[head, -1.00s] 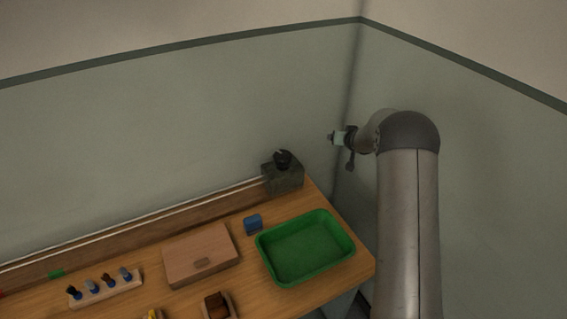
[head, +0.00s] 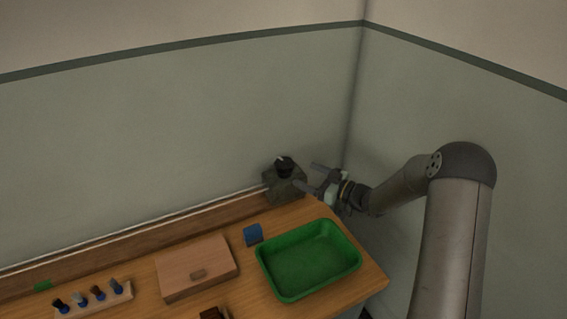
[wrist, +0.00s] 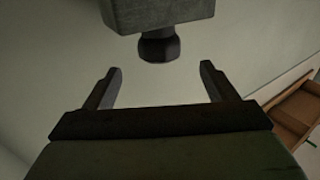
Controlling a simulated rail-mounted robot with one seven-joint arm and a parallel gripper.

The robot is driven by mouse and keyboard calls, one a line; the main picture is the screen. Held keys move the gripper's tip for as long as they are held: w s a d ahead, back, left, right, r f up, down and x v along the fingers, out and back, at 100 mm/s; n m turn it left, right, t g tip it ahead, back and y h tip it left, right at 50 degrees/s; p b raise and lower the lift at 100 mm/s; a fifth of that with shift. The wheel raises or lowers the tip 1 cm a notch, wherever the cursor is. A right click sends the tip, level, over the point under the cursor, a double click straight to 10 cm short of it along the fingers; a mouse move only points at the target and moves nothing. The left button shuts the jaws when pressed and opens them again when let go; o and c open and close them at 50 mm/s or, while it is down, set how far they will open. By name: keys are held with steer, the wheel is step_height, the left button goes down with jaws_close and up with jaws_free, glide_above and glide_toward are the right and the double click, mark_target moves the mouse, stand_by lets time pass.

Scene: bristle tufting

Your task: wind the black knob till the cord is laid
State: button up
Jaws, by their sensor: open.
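The black knob (head: 284,166) sits on top of a dark grey block (head: 284,187) at the back right corner of the bench. A thin pale line, perhaps the cord (head: 130,231), runs along the wooden back rail (head: 140,240) towards the block. My gripper (head: 309,177) is open and empty, just right of the block, with its fingers pointing left towards it. In the wrist view, the knob (wrist: 160,46) juts from the block (wrist: 160,12), centred just beyond the gap between the open fingertips (wrist: 161,70). The fingers look apart from the knob.
A green tray (head: 349,275) stands at the bench's right end, below my gripper. A blue block (head: 252,235), a wooden box (head: 197,264) and a rack (head: 95,302) of several dark pegs lie to the left. Walls meet in a corner behind my gripper.

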mark_target(283, 165)
steer(key=p+x, duration=0.1)
steer(key=x, duration=0.9)
steer(key=shift+p, duration=0.35)
steer(key=c, duration=1)
steer(key=shift+f, duration=0.1)
